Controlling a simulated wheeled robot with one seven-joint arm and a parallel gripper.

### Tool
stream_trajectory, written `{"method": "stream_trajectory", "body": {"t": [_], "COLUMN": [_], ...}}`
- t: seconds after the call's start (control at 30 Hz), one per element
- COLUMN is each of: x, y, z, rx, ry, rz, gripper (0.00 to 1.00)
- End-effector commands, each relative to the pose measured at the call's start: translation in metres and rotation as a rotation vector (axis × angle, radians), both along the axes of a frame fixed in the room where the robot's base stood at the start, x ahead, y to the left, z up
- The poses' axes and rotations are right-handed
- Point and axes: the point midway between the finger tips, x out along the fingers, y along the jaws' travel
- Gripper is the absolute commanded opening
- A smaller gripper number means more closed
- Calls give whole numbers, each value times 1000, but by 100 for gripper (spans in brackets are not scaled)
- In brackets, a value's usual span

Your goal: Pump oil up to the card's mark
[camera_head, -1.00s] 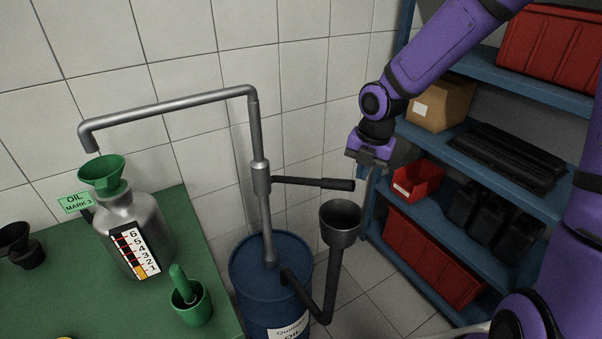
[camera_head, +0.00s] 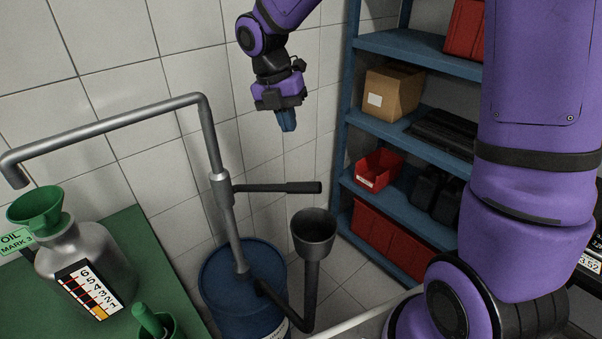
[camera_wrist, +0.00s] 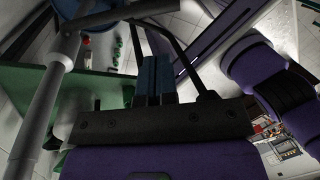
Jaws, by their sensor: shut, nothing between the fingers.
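The oil pump's grey column (camera_head: 210,140) stands in a blue drum (camera_head: 245,285). Its black-gripped handle (camera_head: 290,188) points right, about level. The spout (camera_head: 17,175) hangs over a green funnel (camera_head: 38,207) in a metal can (camera_head: 95,255). The can's gauge (camera_head: 88,290) reads 1 to 6, with orange only near the bottom, around 1. The green card (camera_head: 14,241) says "OIL MARK 3". My gripper (camera_head: 287,122) is shut and empty, above the handle and apart from it. Its blue fingers (camera_wrist: 155,80) also show in the wrist view.
A grey cup on a bent pipe (camera_head: 314,235) stands right of the drum, below the handle's end. The green bench (camera_head: 125,228) is at left. A blue shelf (camera_head: 410,140) with bins and boxes is behind at right. A tiled wall is close behind the pump.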

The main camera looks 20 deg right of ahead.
Motion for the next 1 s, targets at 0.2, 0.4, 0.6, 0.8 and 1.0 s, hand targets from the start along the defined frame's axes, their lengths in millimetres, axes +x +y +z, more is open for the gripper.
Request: {"method": "stream_trajectory", "body": {"t": [0.2, 0.4, 0.6, 0.8, 1.0], "x": [-1, -6, -12, -17, -20], "y": [-2, -8, -15, -22, -26], "z": [-9, -39, -76, -109, -130], "rx": [0, 0, 0, 0, -1], "ry": [1, 5, 4, 3, 1], "rz": [0, 1, 0, 1, 1], "gripper": [0, 0, 0, 0, 0]}}
